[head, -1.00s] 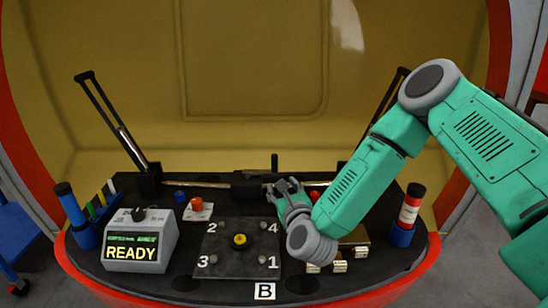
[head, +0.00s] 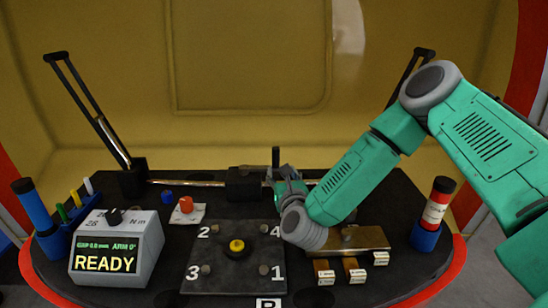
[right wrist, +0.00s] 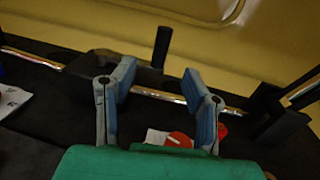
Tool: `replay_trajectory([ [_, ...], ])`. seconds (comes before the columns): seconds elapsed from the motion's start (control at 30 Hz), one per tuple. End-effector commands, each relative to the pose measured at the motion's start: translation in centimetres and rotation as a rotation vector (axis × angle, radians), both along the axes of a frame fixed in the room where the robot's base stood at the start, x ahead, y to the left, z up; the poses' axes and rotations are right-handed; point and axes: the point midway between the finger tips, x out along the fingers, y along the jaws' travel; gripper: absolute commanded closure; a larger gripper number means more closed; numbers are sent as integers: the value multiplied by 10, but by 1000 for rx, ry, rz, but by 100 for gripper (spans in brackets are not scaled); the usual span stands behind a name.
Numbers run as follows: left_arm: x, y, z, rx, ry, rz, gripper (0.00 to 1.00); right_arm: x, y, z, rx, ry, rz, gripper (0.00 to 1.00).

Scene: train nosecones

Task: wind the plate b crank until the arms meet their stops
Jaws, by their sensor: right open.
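The crank's black upright handle (head: 275,157) stands at the right end of a dark housing (head: 244,185) on a metal shaft. In the right wrist view the handle (right wrist: 161,47) appears between and beyond the fingertips. My right gripper (head: 279,174) is just in front of the handle, partly hiding its base; its open, empty blue fingers (right wrist: 158,76) are spread. The left black arm (head: 88,110) and right black arm (head: 408,74) slant upward and outward from the shaft's ends. My left gripper is not in view.
A display box (head: 118,245) reads READY and ARM 0°. A dark plate (head: 236,278) numbered 1 to 4 has a yellow knob (head: 236,246). A brass block (head: 352,238) lies under my right arm. A red-and-white tube (head: 437,205) stands at right in a blue holder.

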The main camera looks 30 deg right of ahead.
Motion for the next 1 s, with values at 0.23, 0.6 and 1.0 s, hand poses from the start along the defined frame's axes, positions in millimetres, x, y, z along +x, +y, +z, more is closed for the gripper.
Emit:
replay_trajectory([
  [0.23,0,0,-9,0,0,0,60,51,-23,-1,-3,-2,-3,59],
  [0.6,0,0,-17,0,-1,0,60,100,-41,-1,-3,0,-1,59],
  [1.0,0,0,-17,0,0,0,60,104,-45,-1,-1,1,-1,69],
])
